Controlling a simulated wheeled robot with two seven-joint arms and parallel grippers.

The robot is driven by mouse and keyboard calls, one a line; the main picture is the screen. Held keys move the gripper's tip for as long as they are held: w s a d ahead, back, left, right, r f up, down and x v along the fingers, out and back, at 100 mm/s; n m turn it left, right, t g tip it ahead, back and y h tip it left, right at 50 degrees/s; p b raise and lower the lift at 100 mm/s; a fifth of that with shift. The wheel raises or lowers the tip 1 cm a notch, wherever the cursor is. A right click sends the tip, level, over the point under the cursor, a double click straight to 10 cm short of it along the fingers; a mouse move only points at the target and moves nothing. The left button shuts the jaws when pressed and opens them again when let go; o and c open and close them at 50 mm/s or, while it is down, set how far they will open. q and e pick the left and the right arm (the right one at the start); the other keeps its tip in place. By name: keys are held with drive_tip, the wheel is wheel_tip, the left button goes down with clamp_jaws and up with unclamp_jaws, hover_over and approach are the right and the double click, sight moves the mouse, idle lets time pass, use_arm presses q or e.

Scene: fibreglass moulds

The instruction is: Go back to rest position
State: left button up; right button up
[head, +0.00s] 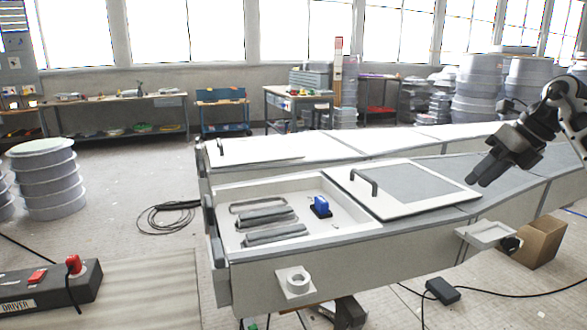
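My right gripper (477,182) comes in from the right edge on a black and white arm. It hangs in the air in front of the grey surface of the long white mould bench (420,232). Its two dark fingers point down and to the left, look slightly apart, and hold nothing that I can see. My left gripper is not in view.
The bench has an open tray compartment (345,222) with dark grey bars (268,217) and a blue object (320,207). Beside it lies a lid with a black handle (366,183). A cardboard box (538,243) and a black driver box (50,285) stand at the sides.

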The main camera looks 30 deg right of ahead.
drive_tip(key=w+a+f+m+t+y, duration=0.3)
drive_tip(key=w+a+f+t, duration=0.1)
drive_tip(key=a+f, duration=0.6)
drive_tip(key=w+a+f+m+t+y, duration=0.3)
drive_tip(key=w+a+f, duration=0.1)
drive_tip(key=a+f, duration=0.7)
drive_tip(key=s+a+f+m+h, duration=0.1)
drive_tip(key=s+a+f+m, duration=0.3)
drive_tip(key=a+m, duration=0.4)
drive_tip(key=s+a+f+m+g+h, duration=0.1)
drive_tip(key=s+a+f+m+h, duration=0.1)
drive_tip(key=s+a+f+m, duration=0.2)
drive_tip(key=s+a+f+m+g+h, duration=0.1)
drive_tip(key=s+a+f+m+h, duration=0.1)
drive_tip(key=a+f+m, duration=0.6)
drive_tip(key=s+a+m, duration=0.1)
drive_tip(key=a+m, duration=0.4)
drive_tip(key=a, duration=0.4)
drive_tip(key=shift+s+f, duration=0.2)
drive_tip(key=shift+s, duration=0.2)
